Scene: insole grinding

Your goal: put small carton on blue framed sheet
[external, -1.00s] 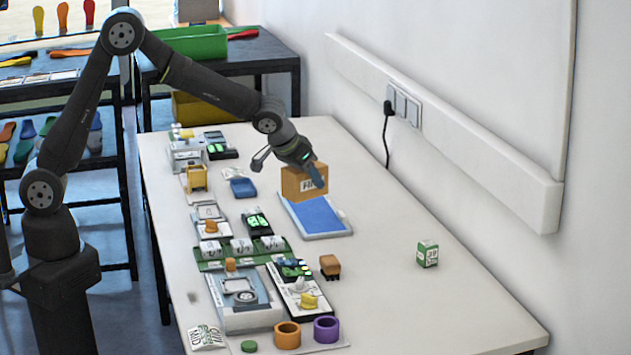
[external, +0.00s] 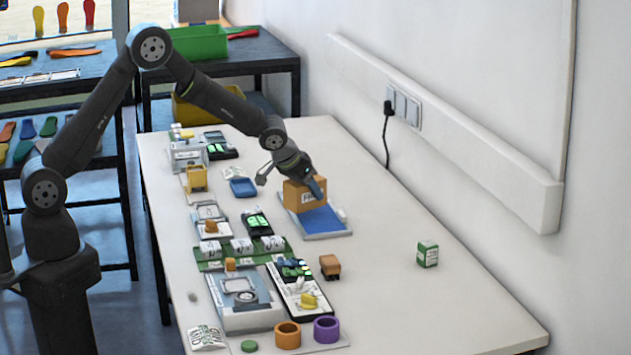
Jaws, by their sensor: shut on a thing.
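The small carton (external: 301,197) is an orange-brown box with a white printed label. My gripper (external: 314,184) is shut on it from above and the right. The carton is at the far part of the blue framed sheet (external: 321,220), a flat blue panel with a pale grey frame. It hides the sheet's far end. I cannot tell whether the carton's underside touches the sheet or hangs just above it.
A blue tray (external: 242,187) lies left of the sheet. Several devices stand along the table's left side. A small green-and-white box (external: 427,254) stands at the right. The table (external: 400,300) is clear around that box.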

